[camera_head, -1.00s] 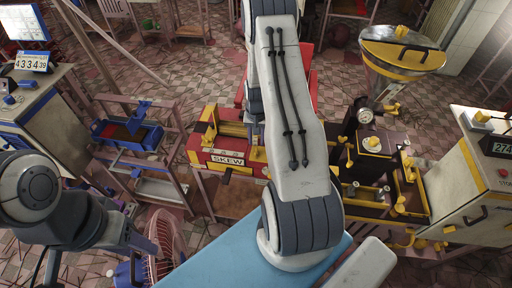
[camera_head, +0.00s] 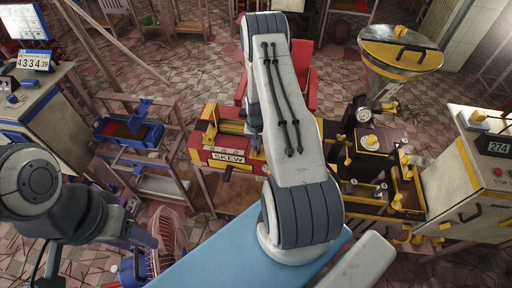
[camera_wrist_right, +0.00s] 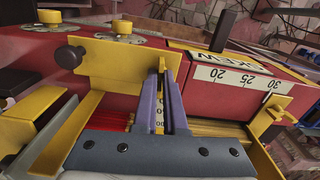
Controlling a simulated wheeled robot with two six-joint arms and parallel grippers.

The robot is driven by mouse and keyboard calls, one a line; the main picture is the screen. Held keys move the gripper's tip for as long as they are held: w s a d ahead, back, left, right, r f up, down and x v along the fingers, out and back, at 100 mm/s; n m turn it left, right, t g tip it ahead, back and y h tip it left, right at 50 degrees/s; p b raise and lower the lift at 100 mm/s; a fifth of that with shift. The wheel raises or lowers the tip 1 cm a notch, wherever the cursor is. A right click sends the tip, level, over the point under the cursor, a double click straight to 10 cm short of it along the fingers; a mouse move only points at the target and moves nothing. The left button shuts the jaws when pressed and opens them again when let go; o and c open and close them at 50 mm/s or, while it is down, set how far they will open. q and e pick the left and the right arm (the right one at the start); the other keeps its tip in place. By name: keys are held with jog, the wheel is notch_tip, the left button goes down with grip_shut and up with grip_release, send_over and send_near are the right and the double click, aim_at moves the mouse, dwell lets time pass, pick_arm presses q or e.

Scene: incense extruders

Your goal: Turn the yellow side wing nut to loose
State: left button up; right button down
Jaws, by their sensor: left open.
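The red and yellow SKEW machine (camera_head: 222,157) stands mid-scene in the head view and fills the right wrist view (camera_wrist_right: 225,68). In the wrist view, a yellow winged piece (camera_wrist_right: 270,112) sticks out at its right side; I cannot tell for sure that it is the wing nut. My right gripper (camera_wrist_right: 161,70) has two purple-grey fingers with a narrow gap between them. Their tips are at a yellow plate (camera_wrist_right: 115,62), with something yellow between them; a firm grip is unclear. In the head view my right arm hides that hand. My left gripper (camera_head: 138,240) is open at the lower left, small and dark.
A black and yellow machine (camera_head: 370,145) with a gauge and hopper stands to the right. A grey cabinet (camera_head: 462,190) is beyond it. A blue tray stand (camera_head: 128,132) and a pink fan (camera_head: 168,232) are at left. Yellow discs and a black knob (camera_wrist_right: 70,56) are close to my right fingers.

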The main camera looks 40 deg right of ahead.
dwell(0.3)
jog(key=shift+f+n+b, duration=0.15)
jog(key=shift+n+b, duration=0.75)
jog(key=shift+n, duration=0.2)
jog(key=n+b, duration=0.1)
jog(key=n, duration=0.1)
jog(key=shift+n+b, duration=0.3)
jog(key=shift+b, duration=0.05)
jog(key=n+b, duration=0.1)
jog(key=n, duration=0.2)
jog(key=shift+b, duration=0.35)
jog(key=shift+n+b, duration=0.5)
jog(key=shift+n, duration=1)
jog(key=shift+r, duration=0.2)
jog(key=c, duration=1)
grip_release()
